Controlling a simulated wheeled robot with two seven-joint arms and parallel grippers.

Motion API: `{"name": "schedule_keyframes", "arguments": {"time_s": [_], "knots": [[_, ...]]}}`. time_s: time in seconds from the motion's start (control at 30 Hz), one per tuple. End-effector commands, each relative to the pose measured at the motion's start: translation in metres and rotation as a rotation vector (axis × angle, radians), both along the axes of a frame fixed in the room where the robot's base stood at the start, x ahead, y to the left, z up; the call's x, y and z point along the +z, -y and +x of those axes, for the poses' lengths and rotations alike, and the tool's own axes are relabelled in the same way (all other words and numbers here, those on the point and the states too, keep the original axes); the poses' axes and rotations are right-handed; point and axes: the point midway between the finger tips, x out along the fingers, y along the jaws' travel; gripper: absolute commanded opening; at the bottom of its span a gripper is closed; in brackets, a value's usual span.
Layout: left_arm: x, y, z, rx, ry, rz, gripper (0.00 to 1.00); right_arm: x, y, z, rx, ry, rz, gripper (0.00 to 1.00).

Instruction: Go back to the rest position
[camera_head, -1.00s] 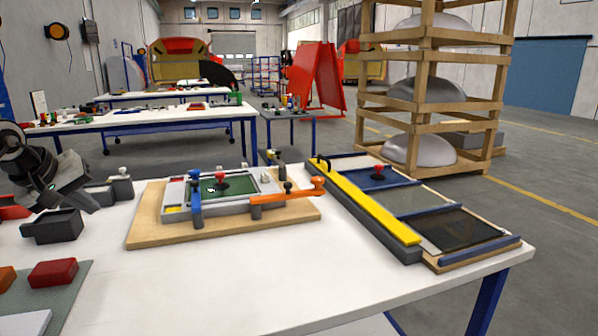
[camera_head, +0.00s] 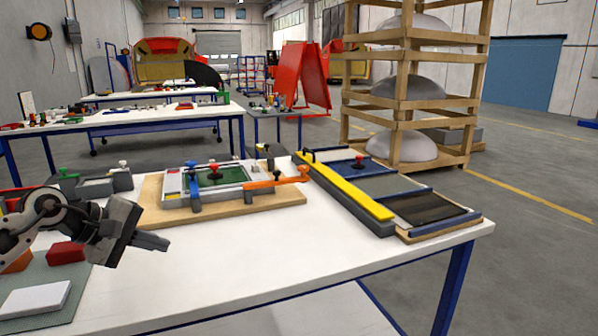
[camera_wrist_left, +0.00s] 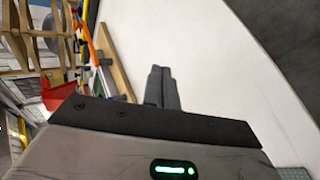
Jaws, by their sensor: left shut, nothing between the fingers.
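My left gripper (camera_head: 152,242) comes in from the left in the head view, above the white tabletop near its left side. Its fingers point right and are shut with nothing between them. In the left wrist view the two dark fingers (camera_wrist_left: 163,88) lie side by side over the white table surface. The gripper is apart from the wooden board (camera_head: 225,217) with its grey fixture, which sits behind and to the right of it. My right gripper does not show in any view.
A yellow bar (camera_head: 345,185) and a panelled tray (camera_head: 437,232) lie at the table's right. A red block (camera_head: 66,253) and a white block (camera_head: 35,299) rest on a grey-green mat at left. The table's front middle is clear. A wooden rack (camera_head: 405,125) stands behind.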

Motion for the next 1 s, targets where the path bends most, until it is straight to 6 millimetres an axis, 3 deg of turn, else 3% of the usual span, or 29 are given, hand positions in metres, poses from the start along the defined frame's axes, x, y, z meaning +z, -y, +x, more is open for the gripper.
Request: {"name": "schedule_keyframes", "arguments": {"time_s": [0.13, 0.2, 0.3, 0.43, 0.53, 0.57, 0.7, 0.8, 0.9, 1.0], "knots": [[-0.029, 0.088, -0.027, 0.061, -0.217, -0.466, 0.00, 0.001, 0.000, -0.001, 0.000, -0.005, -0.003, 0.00], [-0.036, 0.132, -0.048, 0.140, -0.419, -0.799, 0.00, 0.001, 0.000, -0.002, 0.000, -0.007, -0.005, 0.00], [-0.040, 0.167, -0.073, 0.299, -0.766, -1.267, 0.00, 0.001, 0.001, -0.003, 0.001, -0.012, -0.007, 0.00], [-0.056, 0.174, -0.098, 0.569, -1.286, -1.851, 0.00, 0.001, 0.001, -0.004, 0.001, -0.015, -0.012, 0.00], [-0.088, 0.163, -0.119, 0.821, -1.708, -2.282, 0.00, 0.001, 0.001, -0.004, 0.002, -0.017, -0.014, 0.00], [-0.100, 0.158, -0.127, -0.893, 1.811, 2.381, 0.00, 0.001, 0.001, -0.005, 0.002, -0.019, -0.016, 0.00], [-0.166, 0.140, -0.179, -0.738, 1.332, 1.693, 0.00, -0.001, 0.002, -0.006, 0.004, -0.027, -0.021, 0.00], [-0.202, 0.135, -0.222, -0.624, 1.042, 1.348, 0.00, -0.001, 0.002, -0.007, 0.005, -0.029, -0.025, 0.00], [-0.223, 0.136, -0.254, -0.542, 0.848, 1.134, 0.00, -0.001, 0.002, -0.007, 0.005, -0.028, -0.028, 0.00], [-0.233, 0.137, -0.272, -0.495, 0.744, 1.024, 0.00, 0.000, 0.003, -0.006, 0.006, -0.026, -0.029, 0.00]]}}
